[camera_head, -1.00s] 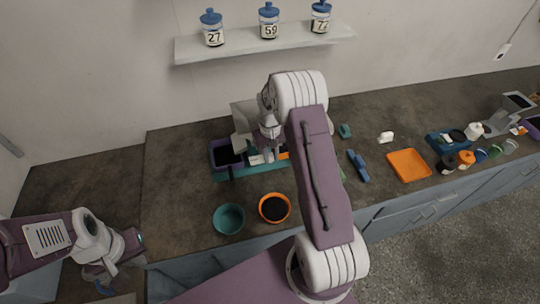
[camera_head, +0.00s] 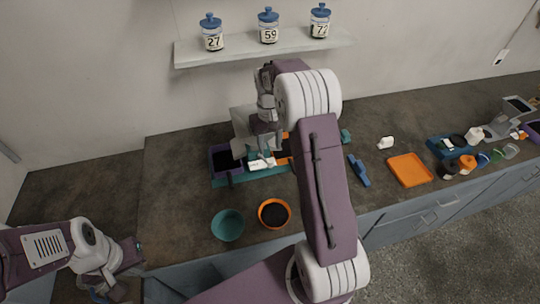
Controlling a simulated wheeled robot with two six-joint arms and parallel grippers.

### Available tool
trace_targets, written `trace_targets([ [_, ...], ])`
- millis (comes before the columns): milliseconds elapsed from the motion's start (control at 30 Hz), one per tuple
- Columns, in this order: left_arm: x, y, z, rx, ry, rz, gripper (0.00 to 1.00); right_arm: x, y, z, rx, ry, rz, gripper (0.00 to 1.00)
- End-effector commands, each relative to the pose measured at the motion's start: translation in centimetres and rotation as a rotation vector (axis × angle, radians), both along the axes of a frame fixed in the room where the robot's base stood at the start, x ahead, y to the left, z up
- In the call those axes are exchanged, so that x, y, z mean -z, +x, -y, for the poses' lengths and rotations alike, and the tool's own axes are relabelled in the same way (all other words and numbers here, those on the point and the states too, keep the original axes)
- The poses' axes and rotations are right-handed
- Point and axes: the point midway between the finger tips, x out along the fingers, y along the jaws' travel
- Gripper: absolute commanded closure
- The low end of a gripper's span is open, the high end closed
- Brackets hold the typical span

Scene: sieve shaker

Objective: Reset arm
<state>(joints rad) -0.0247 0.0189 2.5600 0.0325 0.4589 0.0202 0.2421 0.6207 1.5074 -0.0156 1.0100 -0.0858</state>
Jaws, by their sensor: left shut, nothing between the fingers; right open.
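My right arm reaches up through the middle of the view. Its gripper (camera_head: 262,140) hangs over the back of the counter, at the sieve shaker (camera_head: 220,180) with its teal base and purple box. The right gripper is open; I see nothing held in it. The arm hides the right part of the shaker. My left gripper (camera_head: 112,285) is low at the left, by the counter's front left corner, shut and empty. Its fingers show only in part.
A teal bowl (camera_head: 228,225) and an orange bowl (camera_head: 274,213) with dark contents stand at the counter's front. An orange tray (camera_head: 410,169) and a blue tool (camera_head: 359,170) lie to the right. Numbered jars (camera_head: 268,27) stand on the wall shelf (camera_head: 262,48). The counter's left part is clear.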

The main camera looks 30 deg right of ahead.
Motion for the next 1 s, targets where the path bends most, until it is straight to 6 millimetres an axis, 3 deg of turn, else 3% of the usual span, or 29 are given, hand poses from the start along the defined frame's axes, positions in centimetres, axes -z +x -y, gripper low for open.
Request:
trace_targets([
  [133,0.1,0.0,0.0,0.000,0.000,0.000,1.00,-0.8,0.0,0.0,0.000,0.000,0.000,0.57],
  [567,0.2,0.0,0.0,0.000,0.000,0.000,1.00,-0.7,0.0,-0.1,-0.003,0.000,-0.001,0.57],
  [700,1.0,0.0,0.0,0.000,0.000,0.000,1.00,-2.5,0.8,-2.2,-0.054,-0.012,0.055,0.57],
  [867,2.4,0.0,0.0,0.000,0.000,0.000,1.00,-2.7,-4.5,-7.1,-0.146,-0.001,0.048,0.57],
  [1000,3.2,0.0,0.0,0.000,0.000,0.000,1.00,-0.4,-10.5,-10.2,-0.189,0.011,0.055,0.57],
])
